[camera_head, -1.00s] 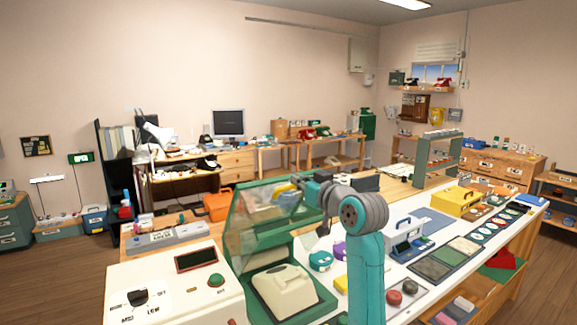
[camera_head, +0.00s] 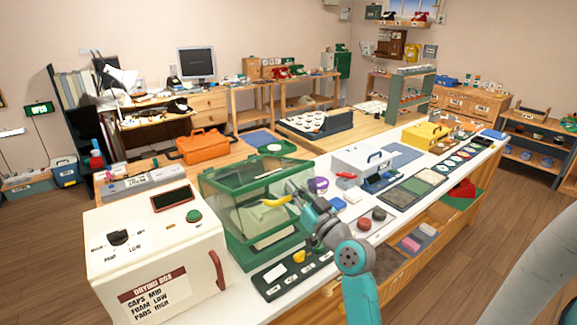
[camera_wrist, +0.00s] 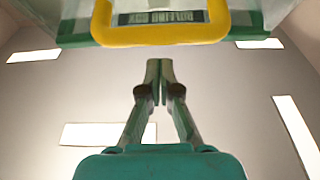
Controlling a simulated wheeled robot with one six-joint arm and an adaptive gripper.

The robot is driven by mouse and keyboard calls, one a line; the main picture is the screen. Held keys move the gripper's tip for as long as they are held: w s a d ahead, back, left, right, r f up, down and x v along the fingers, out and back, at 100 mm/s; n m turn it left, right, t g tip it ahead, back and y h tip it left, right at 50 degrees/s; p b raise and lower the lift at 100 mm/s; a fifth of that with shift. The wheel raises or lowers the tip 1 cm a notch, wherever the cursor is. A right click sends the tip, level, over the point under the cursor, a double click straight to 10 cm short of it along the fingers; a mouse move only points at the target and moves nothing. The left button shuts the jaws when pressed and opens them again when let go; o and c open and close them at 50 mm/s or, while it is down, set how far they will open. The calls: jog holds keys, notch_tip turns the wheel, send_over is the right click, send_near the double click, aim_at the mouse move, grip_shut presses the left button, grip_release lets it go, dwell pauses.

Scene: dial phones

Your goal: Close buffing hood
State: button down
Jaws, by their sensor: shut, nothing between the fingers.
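The buffing hood (camera_head: 250,190) is a clear box with a green frame, standing on the white bench. Its clear cover is down over the front, and I cannot tell whether its lower edge is fully seated. Its yellow handle (camera_head: 276,201) is on the front; in the wrist view the handle (camera_wrist: 160,36) crosses the top, with a dark label behind it. My gripper (camera_head: 292,186) is by the hood's front right side, close to the handle. In the wrist view its fingers (camera_wrist: 159,66) are together and empty, just below the handle and apart from it.
A cream drying box (camera_head: 155,245) stands left of the hood. A dark strip with small items (camera_head: 290,275) lies in front of it. A grey-white case (camera_head: 362,160), a yellow case (camera_head: 425,134) and trays continue along the bench to the right.

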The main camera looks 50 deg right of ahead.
jog(key=f, duration=0.7)
jog(key=s+f, duration=0.1)
jog(key=f, duration=0.2)
jog(key=shift+a+f, duration=0.15)
jog(key=v, duration=1.2)
jog(key=s+a+f+m+g+y, duration=0.1)
jog(key=s+a+f+g, duration=0.2)
jog(key=a+f, duration=0.5)
jog(key=s+a+f+m+g, duration=0.1)
jog(key=s+a+f+g, duration=0.15)
jog(key=a+f, duration=0.6)
jog(key=s+a+r+n+y, duration=0.2)
jog(key=s+a+r, duration=0.2)
jog(key=s+a, duration=0.3)
jog(key=s+a+r+n+y, duration=0.2)
jog(key=s+a+r+n, duration=0.1)
jog(key=s+a, duration=0.4)
jog(key=s, duration=0.3)
jog(key=shift+a+r+y, duration=0.2)
jog(key=shift+r+y, duration=0.2)
